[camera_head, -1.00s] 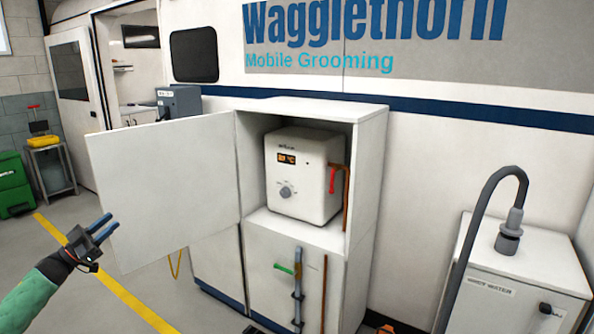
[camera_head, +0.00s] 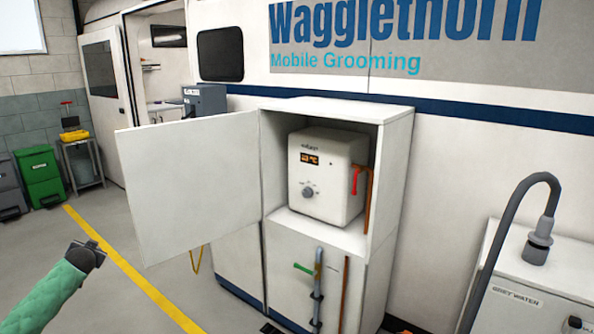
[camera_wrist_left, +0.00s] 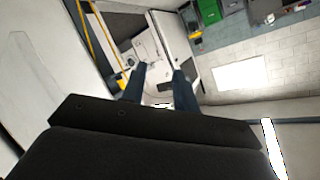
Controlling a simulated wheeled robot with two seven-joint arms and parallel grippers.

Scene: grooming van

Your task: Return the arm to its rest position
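My left arm, in a green sleeve, comes in from the lower left in the head view. Its left gripper (camera_head: 88,247) is over the floor, left of the open cabinet door (camera_head: 190,185) and apart from it. In the head view the fingers are mostly hidden behind the wrist. In the left wrist view the gripper (camera_wrist_left: 158,76) shows two dark blue fingers standing apart with nothing between them. My right gripper is out of view.
The white cabinet (camera_head: 395,135) stands open with a white heater (camera_head: 327,175) inside. A grey water tank (camera_head: 525,285) with a hose is at right. A green bin (camera_head: 40,178) and a small trolley (camera_head: 83,160) stand at far left. The floor around the yellow line is clear.

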